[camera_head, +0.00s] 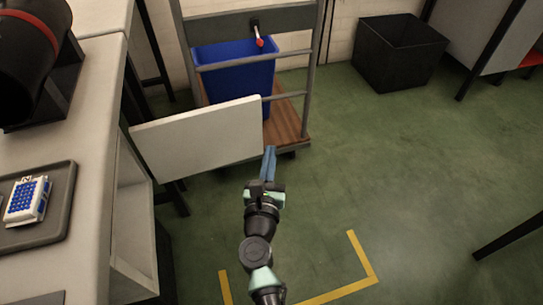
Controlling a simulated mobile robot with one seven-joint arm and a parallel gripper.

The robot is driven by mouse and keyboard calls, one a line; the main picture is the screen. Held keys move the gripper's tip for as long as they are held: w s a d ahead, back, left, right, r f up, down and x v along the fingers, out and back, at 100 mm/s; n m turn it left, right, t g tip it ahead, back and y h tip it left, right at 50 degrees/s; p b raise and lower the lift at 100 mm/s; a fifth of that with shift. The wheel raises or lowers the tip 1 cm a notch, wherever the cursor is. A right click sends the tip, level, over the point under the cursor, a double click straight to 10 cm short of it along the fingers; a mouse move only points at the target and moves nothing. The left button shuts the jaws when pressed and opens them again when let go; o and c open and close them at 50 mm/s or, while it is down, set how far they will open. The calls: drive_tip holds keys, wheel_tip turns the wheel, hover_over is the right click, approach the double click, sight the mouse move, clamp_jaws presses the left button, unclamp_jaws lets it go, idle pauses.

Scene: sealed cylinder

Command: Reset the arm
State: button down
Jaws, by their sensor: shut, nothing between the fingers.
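My gripper (268,164) is near the middle of the view, at the end of my black and pale green arm. Its blue fingers point away, are shut together and hold nothing. The arm reaches up from the bottom edge over the green floor. The fingertips appear just in front of a trolley's wooden base and right of a white panel; the exact gap cannot be told.
The white panel (198,140) juts from the counter (95,130) at left. A grey tray (60,215) with a blue-and-white rack (27,201) lies there. The trolley (290,125) carries a blue bin (235,70). A black bin (398,52) stands back right.

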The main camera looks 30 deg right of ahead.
drive_tip(key=shift+s+a, duration=0.15)
drive_tip(key=shift+s, duration=0.5)
